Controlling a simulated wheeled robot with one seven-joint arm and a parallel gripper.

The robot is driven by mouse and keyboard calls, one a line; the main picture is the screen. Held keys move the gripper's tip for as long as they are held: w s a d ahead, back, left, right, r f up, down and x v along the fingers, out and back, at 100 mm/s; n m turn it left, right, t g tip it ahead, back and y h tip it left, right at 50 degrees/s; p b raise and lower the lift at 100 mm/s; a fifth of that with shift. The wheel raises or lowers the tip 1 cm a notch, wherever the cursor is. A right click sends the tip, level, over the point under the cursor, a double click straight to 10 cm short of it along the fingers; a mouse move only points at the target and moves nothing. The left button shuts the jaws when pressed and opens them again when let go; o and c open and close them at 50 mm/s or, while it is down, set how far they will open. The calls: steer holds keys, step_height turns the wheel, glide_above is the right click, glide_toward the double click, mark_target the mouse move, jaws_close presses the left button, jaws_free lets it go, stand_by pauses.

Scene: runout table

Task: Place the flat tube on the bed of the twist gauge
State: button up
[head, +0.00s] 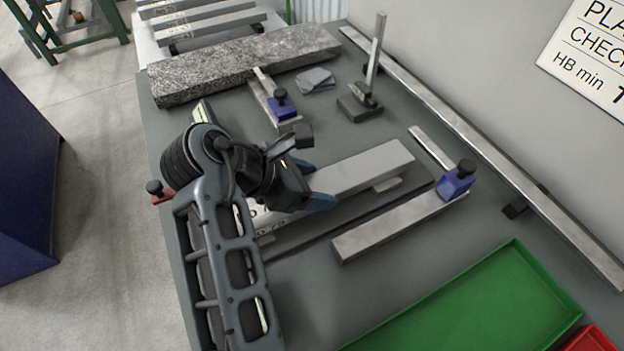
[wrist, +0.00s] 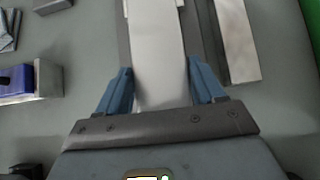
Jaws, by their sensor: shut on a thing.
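The flat tube (head: 366,168) is a long pale grey bar, level in the middle of the table. My gripper (head: 318,190) is shut on it across its width. In the wrist view the tube (wrist: 157,60) runs away between the two blue fingers of my gripper (wrist: 162,85). Beneath and beside the tube is a long dark bed (head: 345,208) with a small pale pad (head: 388,184), which seems to be the twist gauge. The tube lies over it and hides much of it. I cannot tell whether they touch.
A steel bar (head: 395,222) with a blue clamp block (head: 455,182) lies just right. A granite slab (head: 245,62), another blue clamp (head: 282,105), grey plates (head: 315,79) and a post on a block (head: 360,103) stand behind. A green tray (head: 475,310) is at front right.

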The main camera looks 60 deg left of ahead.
steer(key=o, duration=1.5)
steer(key=shift+f, duration=0.1)
steer(key=v, duration=1.1)
steer(key=shift+w, duration=0.1)
steer(key=shift+s+r, duration=0.45)
steer(key=shift+r, duration=0.05)
